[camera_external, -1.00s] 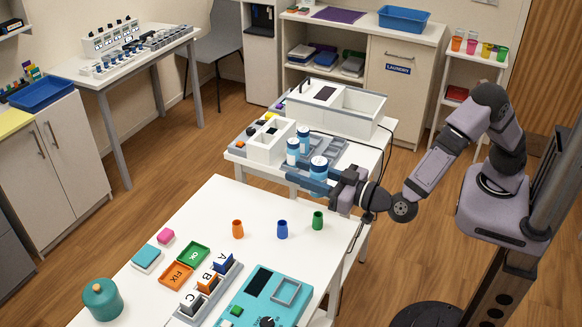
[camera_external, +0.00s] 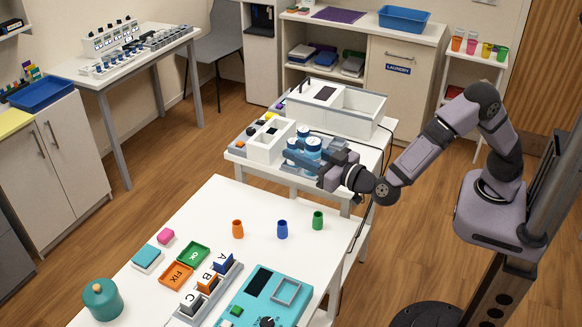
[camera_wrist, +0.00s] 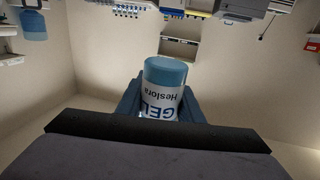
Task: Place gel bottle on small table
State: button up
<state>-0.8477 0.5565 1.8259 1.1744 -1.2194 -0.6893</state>
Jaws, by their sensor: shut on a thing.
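The gel bottle (camera_wrist: 160,98), white with a blue cap and the upside-down words GEL and Heslora, stands between the dark blue fingers of my gripper (camera_wrist: 160,102) in the wrist view. In the external view my gripper (camera_external: 304,160) is shut on the bottle (camera_external: 313,147) above the smaller white table (camera_external: 366,160) behind the front table. Two similar blue-capped bottles (camera_external: 303,131) are right beside it. Whether the held bottle touches anything below is hidden by the fingers. I cannot tell which table the task calls small.
A white open box (camera_external: 352,112) and a white divided holder (camera_external: 266,148) stand on the smaller table near my gripper. The front white table (camera_external: 258,195) carries small orange, blue and green cups, trays and a teal device. A narrow white shelf (camera_external: 480,57) with coloured cups stands at back right.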

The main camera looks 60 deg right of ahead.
jog(key=w+d+m+g+h+b, duration=0.1)
jog(key=w+d+m+h+b, duration=0.25)
jog(key=d, duration=0.95)
jog(key=s+d+m+g+h+b, duration=0.1)
jog(key=s+d+h+b, duration=0.2)
jog(key=d, duration=0.8)
jog(key=s+d+m+g+h+b, duration=0.15)
jog(key=d+b, duration=0.35)
jog(key=d, duration=0.6)
jog(key=shift+s+a+f+n+t+y+b, duration=0.25)
jog(key=shift+s+a+f+n+y, duration=0.15)
jog(key=shift+f, duration=2.45)
jog(key=shift+s+a+f+n+t+y+b, duration=0.25)
jog(key=shift+s+a+f+y, duration=0.1)
jog(key=shift+f, duration=2.45)
jog(key=shift+s+a+f+n+t+y+b, duration=0.2)
jog(key=shift+s+a+f+n+y, duration=0.15)
jog(key=shift+f, duration=2.5)
jog(key=shift+f, duration=0.1)
jog(key=shift+f, duration=0.1)
jog(key=o, duration=1.2)
